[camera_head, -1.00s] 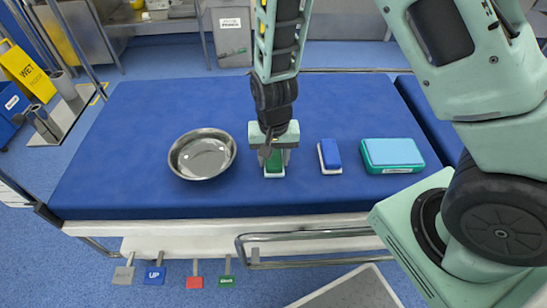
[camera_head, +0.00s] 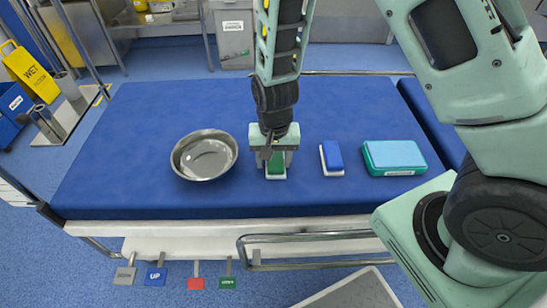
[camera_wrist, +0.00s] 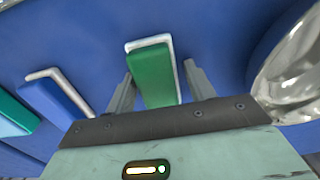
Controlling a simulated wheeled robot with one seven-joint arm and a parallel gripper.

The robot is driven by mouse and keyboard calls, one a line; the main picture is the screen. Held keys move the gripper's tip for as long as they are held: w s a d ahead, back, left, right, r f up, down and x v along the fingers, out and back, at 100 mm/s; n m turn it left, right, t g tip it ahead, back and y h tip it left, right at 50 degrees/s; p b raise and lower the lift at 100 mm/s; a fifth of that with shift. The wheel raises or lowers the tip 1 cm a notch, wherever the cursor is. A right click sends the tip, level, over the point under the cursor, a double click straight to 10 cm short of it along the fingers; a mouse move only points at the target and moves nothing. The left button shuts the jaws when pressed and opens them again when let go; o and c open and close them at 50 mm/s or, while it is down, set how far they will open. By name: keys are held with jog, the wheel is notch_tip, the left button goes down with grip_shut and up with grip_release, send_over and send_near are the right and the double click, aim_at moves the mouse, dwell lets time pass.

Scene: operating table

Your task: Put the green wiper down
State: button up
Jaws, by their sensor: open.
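The green wiper (camera_head: 276,166), a small green block with a white base, lies on the blue operating table (camera_head: 130,140). It is between the steel bowl and a blue wiper. My gripper (camera_head: 275,160) is right above it, pointing down. In the wrist view the green wiper (camera_wrist: 152,75) lies between the two spread fingers of my gripper (camera_wrist: 160,90). Gaps show between the wiper and both fingers, so the jaws are open around it. My gripper hides part of the wiper in the head view.
A steel bowl (camera_head: 204,155) stands to the left of the wiper. A blue wiper (camera_head: 331,158) and a teal box with a light blue top (camera_head: 394,157) lie to the right. The far part of the table is clear.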

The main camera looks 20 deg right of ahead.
aim_at(276, 158)
jog(key=shift+s+d+f, duration=0.25)
jog(key=shift+d+f, duration=0.15)
notch_tip(276, 158, up, 13)
jog(key=p, duration=0.4)
jog(key=s+a+r+n, duration=0.3)
jog(key=s+r+n, duration=0.3)
jog(key=s, duration=0.3)
jog(key=s+a+r+n, duration=0.3)
jog(key=s+r+n, duration=0.3)
jog(key=s, duration=0.3)
jog(key=shift+a+y, duration=0.25)
jog(key=shift+y, duration=0.05)
jog(key=shift+s+r, duration=0.1)
jog(key=shift+r, duration=0.05)
notch_tip(276, 158, up, 15)
jog(key=p, duration=1.5)
jog(key=shift+d+f, duration=0.15)
jog(key=shift+f, duration=0.05)
